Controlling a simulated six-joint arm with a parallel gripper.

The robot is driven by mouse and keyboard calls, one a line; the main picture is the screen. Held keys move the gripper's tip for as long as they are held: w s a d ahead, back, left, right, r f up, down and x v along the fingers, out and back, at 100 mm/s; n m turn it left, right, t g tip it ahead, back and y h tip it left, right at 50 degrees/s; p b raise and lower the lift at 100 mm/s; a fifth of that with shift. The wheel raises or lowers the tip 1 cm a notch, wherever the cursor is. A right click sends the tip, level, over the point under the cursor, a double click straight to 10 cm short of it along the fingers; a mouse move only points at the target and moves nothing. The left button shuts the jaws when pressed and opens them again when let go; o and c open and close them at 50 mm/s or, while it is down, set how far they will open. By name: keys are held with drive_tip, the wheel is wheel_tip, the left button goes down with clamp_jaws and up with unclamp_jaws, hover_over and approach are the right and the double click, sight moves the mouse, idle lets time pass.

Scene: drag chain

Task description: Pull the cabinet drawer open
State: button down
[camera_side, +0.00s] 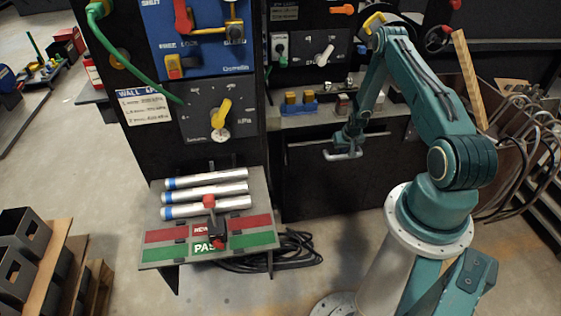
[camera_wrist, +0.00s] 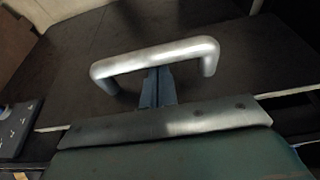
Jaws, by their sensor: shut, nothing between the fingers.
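The cabinet's dark front panel (camera_side: 345,185) is below the bench on the right side of the tall cabinet in the side view. Its silver bar handle (camera_side: 343,155) sticks out from the panel. In the wrist view the handle (camera_wrist: 155,58) spans the middle, with both bent ends running to the dark panel (camera_wrist: 110,30). My gripper (camera_wrist: 158,76) is shut and empty, its fingers together at the middle of the bar. The bar seems to cover the fingertips; I cannot tell whether they touch it. The drawer's opening is hard to judge.
A slanted stand (camera_side: 258,190) with several silver tubes (camera_side: 206,195) and red and green panels is left of the handle. Small blue and yellow parts (camera_side: 301,103) sit on the bench above. Black cable (camera_side: 275,255) lies on the floor. The floor before the panel looks clear.

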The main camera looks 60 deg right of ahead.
drive_tip(key=s+a, duration=1.3)
drive_tip(key=shift+r, duration=0.1)
drive_tip(key=v, duration=0.9)
drive_tip(key=shift+r, duration=0.35)
drive_tip(key=shift+r, duration=0.1)
drive_tip(key=w+a+r+n+t, duration=0.1)
drive_tip(key=w+a+r+n, duration=0.2)
drive_tip(key=r, duration=0.5)
drive_tip(key=w+a+r+y, duration=0.1)
drive_tip(key=w+a+r, duration=0.2)
drive_tip(key=w+r, duration=0.45)
drive_tip(key=w+a+r+n+t, duration=0.15)
drive_tip(key=a+r, duration=0.25)
drive_tip(key=r, duration=0.6)
drive_tip(key=s+a+r+n+y, duration=0.1)
drive_tip(key=s+a+r+n, duration=0.1)
drive_tip(key=s+a+r, duration=0.4)
drive_tip(key=s+a+r+n, duration=0.2)
drive_tip(key=s+a+r, duration=0.4)
drive_tip(key=a+r, duration=0.3)
drive_tip(key=shift+s+a+r+y, duration=0.2)
drive_tip(key=shift+r+y, duration=0.2)
drive_tip(key=shift+r, duration=0.5)
